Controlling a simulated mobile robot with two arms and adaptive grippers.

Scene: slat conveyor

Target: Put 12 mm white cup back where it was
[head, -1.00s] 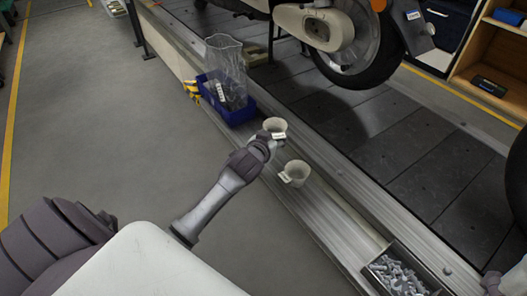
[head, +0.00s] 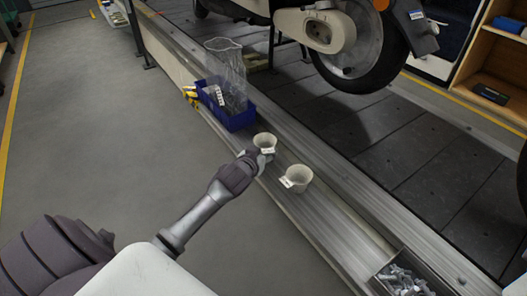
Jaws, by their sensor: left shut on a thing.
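A white cup with a small white label (head: 265,142) is at the near side of the metal ledge. My left gripper (head: 260,156) is shut on this cup from its near left side, and the fingertips are partly hidden. I cannot tell whether the cup touches the ledge. A second, similar white cup (head: 299,178) with a label stands upright on the ledge, just to the right and nearer. The label text is too small to read, so I cannot tell which cup is the 12 mm one. My right gripper is not in view.
A blue bin (head: 238,121) holding a clear plastic bag (head: 226,72) stands on the ledge beyond the held cup. Yellow-handled items (head: 191,97) hang by it. A tray of metal parts (head: 402,280) is at the bottom right. A vehicle wheel (head: 350,50) stands behind.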

